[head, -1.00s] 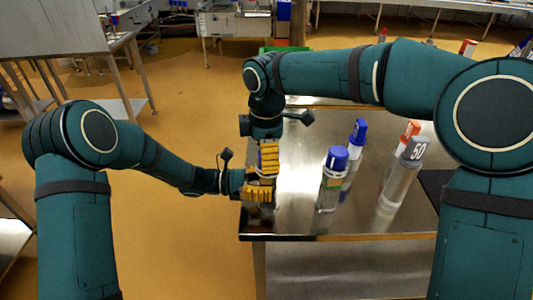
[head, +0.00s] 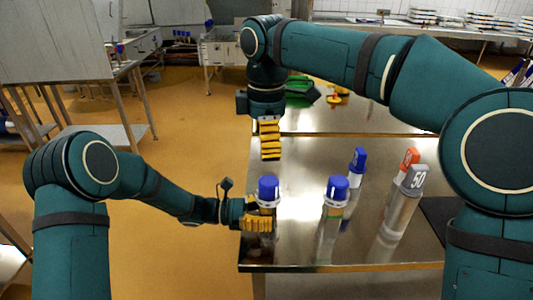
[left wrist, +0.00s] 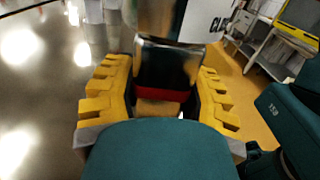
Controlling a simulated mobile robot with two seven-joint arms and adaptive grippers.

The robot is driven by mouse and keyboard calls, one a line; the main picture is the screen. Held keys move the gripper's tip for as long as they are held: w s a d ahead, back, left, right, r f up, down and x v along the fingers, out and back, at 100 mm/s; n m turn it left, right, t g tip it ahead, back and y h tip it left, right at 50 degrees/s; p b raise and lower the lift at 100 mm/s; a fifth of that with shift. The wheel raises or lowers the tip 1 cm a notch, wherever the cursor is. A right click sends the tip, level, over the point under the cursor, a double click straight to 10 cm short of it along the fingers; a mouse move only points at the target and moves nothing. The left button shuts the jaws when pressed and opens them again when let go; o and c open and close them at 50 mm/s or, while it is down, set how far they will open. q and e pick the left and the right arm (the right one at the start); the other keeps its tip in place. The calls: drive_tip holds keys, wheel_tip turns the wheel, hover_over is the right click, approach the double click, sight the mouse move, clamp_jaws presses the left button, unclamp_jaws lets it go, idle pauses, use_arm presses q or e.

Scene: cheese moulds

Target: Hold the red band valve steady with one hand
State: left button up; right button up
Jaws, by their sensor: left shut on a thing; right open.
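The red band valve shows in the left wrist view as a shiny metal cylinder with a red band (left wrist: 165,93) between the yellow fingers. My left gripper (left wrist: 160,105) is shut on it. In the head view, the valve's blue top (head: 268,187) stands upright above my left gripper (head: 257,222) at the table's left edge; the gripper hides part of its body. My right gripper (head: 270,140) is open and empty, with its fingers pointing down, behind and apart from the blue top.
On the metal table (head: 300,250), right of the held valve, stand a blue-capped cylinder (head: 334,190), another blue-capped one (head: 358,160), a red-capped one (head: 409,158) and a grey-topped one marked 50 (head: 413,180). A green object (head: 300,87) lies behind.

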idle(0.3)
use_arm(q)
drive_tip(key=o, duration=1.3)
drive_tip(key=shift+o, duration=0.2)
